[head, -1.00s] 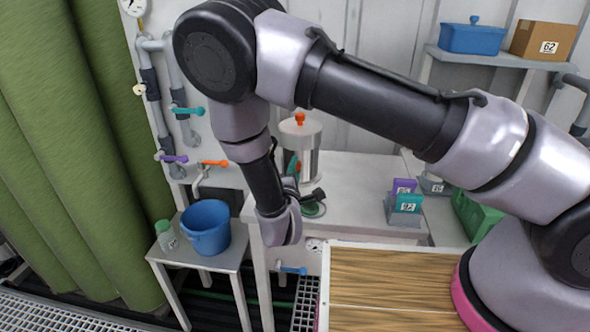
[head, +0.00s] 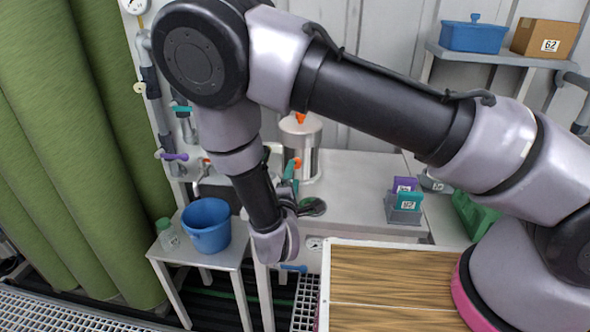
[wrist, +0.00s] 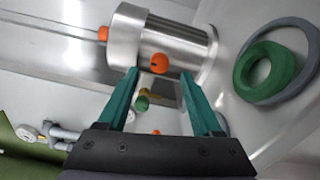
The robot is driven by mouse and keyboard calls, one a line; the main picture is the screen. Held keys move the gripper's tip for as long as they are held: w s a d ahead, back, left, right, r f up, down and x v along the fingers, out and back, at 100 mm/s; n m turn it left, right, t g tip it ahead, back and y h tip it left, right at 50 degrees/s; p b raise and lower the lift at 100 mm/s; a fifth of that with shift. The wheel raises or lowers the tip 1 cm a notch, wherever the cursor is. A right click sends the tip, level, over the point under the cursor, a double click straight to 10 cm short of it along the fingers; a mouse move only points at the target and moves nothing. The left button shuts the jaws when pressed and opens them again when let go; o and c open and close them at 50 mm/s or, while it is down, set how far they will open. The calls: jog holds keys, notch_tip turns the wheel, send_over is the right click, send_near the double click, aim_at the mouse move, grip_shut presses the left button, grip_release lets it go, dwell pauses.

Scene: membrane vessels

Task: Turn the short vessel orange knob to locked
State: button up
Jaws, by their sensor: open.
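The short vessel (head: 309,160) is a steel cylinder with a pale lid, standing on the white bench behind my gripper. An orange knob (head: 296,163) is on its side, and another orange part is on its lid (head: 300,117). In the wrist view the vessel (wrist: 185,45) lies sideways, with the side knob (wrist: 159,63) round with a dark mark. My gripper (wrist: 160,75) is open, its two green fingers appearing either side of the side knob, with tips close to it. Contact cannot be told. In the head view my gripper (head: 290,174) is partly hidden by my wrist.
A green ring (wrist: 265,68) lies inside a grey ring on the bench to the right in the wrist view. A blue bucket (head: 206,226) stands on a side stand at left. Purple and teal blocks (head: 404,200) in a grey holder sit to the right.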

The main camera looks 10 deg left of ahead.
jog(key=s, duration=0.6)
jog(key=w+d+r+m+g+h, duration=0.3)
jog(key=d+r+m+g+h, duration=0.3)
jog(key=d, duration=0.4)
jog(key=w+d+r+m+g+h, duration=0.35)
jog(key=d+r+m, duration=0.25)
jog(key=d+r, duration=0.35)
jog(key=s+d+r+m+g+y, duration=0.75)
jog(key=d+r, duration=0.25)
jog(key=d, duration=0.3)
jog(key=s+r+m+t+y, duration=0.2)
jog(key=r+t, duration=0.1)
jog(key=r, duration=0.3)
jog(key=s+d+r+m+t+y, duration=0.1)
jog(key=s+r+m+t+y, duration=0.1)
jog(key=r, duration=0.4)
jog(key=shift+r+t+y, duration=0.15)
jog(key=shift+t+y, duration=0.15)
jog(key=shift+t, duration=0.3)
